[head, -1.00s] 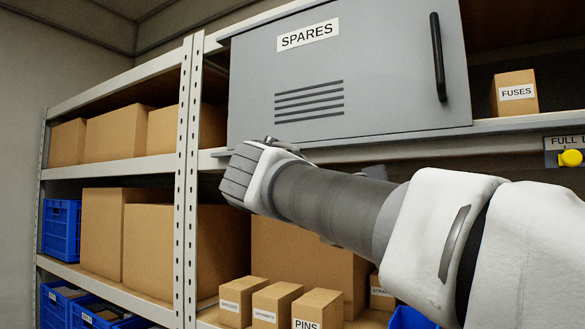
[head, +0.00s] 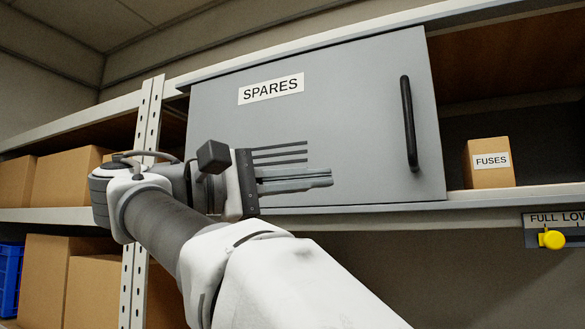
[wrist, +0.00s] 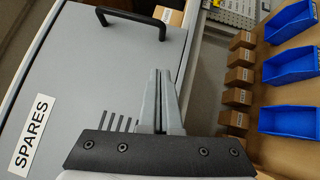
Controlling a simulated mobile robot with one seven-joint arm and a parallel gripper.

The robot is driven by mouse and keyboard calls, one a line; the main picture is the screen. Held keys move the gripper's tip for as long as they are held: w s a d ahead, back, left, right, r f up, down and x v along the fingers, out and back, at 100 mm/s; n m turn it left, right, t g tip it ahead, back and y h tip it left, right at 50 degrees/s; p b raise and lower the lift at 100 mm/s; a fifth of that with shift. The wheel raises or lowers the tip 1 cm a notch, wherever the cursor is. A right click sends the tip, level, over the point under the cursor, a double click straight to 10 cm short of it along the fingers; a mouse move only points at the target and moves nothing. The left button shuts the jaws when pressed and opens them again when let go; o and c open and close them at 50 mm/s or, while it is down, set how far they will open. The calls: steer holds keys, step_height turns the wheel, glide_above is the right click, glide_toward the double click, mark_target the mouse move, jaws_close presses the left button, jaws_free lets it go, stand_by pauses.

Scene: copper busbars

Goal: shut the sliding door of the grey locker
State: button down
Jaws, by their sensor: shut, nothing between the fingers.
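The grey locker's flat door (head: 350,110) carries a SPARES label (head: 271,89), vent slots and a black vertical bar handle (head: 409,124) near its right edge. I cannot tell how far the door stands open. In the wrist view the door (wrist: 75,80) fills the left, with the handle (wrist: 132,20) at the top. My gripper (head: 331,178) is shut and empty. It is in front of the door's lower part, pointing right, its tips left of and below the handle. It hides some of the slots. The wrist view shows its fingers (wrist: 162,76) together, apart from the handle.
A FUSES box (head: 490,162) stands on the shelf right of the locker. A yellow knob (head: 552,239) is on the shelf edge below it. A perforated upright (head: 147,110) and cardboard boxes (head: 65,180) are at left. Blue bins (wrist: 289,69) show in the wrist view.

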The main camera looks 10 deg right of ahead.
steer(key=d+p, duration=0.2)
steer(key=p, duration=0.1)
glide_toward(409, 166)
steer(key=w+d, duration=0.3)
steer(key=shift+w+d+r, duration=0.15)
steer(key=shift+r, duration=0.05)
steer(key=shift+s+d+r, duration=0.15)
steer(key=shift+s+d, duration=0.35)
steer(key=shift+s+d+r, duration=0.15)
steer(key=shift+s+d, duration=0.45)
steer(key=shift+d, duration=0.15)
steer(key=shift+s+d, duration=0.1)
steer(key=s+d+b, duration=0.2)
steer(key=s+d, duration=1.1)
steer(key=d, duration=0.3)
steer(key=s+d+b, duration=0.3)
steer(key=s+d, duration=1)
steer(key=d, duration=0.4)
steer(key=shift+s+d+b, duration=0.2)
steer(key=shift+d+b, duration=0.05)
steer(key=shift+b, duration=0.05)
